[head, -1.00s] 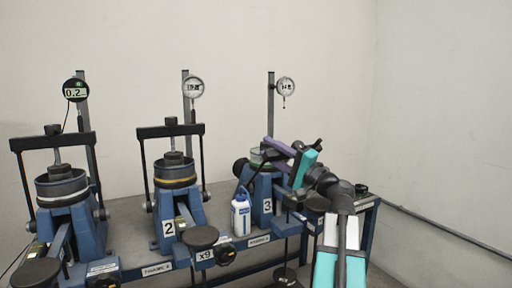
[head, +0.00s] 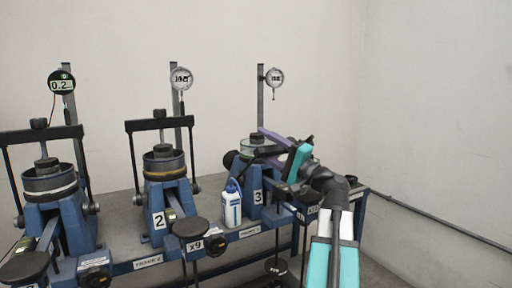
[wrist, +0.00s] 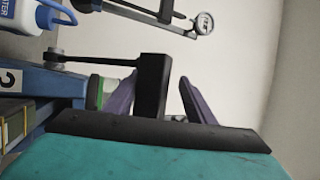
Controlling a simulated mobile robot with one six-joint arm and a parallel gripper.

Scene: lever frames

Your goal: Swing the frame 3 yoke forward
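Frame 3 (head: 258,197) is the blue stand at the right end of the row, with a light cylinder (head: 246,146) on top. In the wrist view a black yoke bar (wrist: 153,100) stands between the purple fingers of my gripper (wrist: 157,80). It is close to the left finger, with a gap to the right finger. A black side rod (wrist: 98,60) runs from the bar to a pivot at left. In the head view my gripper hides much of this yoke.
Frame 2 (head: 160,218) and another blue frame (head: 50,222) at left have upright yokes. A white and blue bottle (head: 232,207) stands just left of frame 3. A dial gauge (head: 274,77) on a post stands behind it. Bare wall lies to the right.

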